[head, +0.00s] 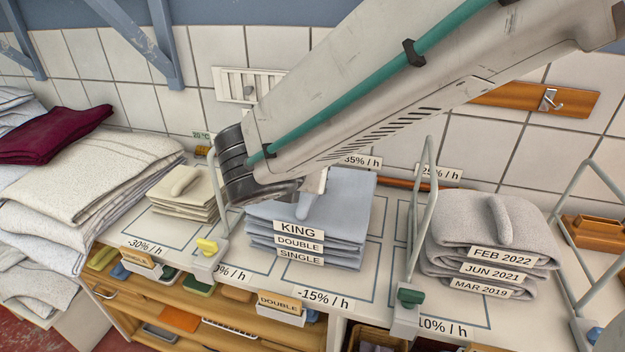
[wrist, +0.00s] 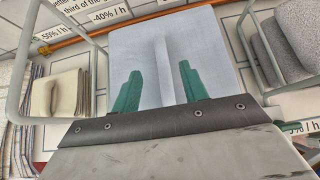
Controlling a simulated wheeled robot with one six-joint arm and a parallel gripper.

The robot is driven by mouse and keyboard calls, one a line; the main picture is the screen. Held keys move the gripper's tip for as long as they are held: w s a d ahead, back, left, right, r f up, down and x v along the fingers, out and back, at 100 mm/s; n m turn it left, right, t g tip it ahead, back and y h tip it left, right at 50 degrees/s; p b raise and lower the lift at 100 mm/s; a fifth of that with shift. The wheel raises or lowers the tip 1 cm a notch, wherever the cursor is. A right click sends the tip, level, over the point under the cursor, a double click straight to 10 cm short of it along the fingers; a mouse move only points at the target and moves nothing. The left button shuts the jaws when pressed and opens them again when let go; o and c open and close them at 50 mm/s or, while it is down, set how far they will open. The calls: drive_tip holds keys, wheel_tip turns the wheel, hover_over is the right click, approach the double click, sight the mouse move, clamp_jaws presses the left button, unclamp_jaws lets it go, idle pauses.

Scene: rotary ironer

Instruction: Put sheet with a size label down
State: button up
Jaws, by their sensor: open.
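A stack of folded light-blue sheets (head: 345,205) lies on the shelf. Its front labels read KING (head: 298,230) on top, DOUBLE (head: 299,243) below, and SINGLE (head: 301,257) at the bottom. The top sheet has a raised ridge (head: 307,206), which also shows in the wrist view (wrist: 160,60). My gripper (wrist: 160,86) is over this stack, its two green fingers apart on either side of the ridge. Nothing is seen clamped between them. In the head view my arm hides the fingers and part of the stack's back left.
Wire dividers (head: 425,205) stand on both sides of the stack. A cream stack (head: 185,200) lies left, and a grey stack with date labels (head: 490,235) lies right. Larger folded linens (head: 90,175) fill the far left. The shelf front carries a -15% / h marking (head: 323,299).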

drive_tip(key=x, duration=0.8)
drive_tip(key=shift+w+d, duration=0.1)
drive_tip(key=shift+w, duration=0.05)
clamp_jaws()
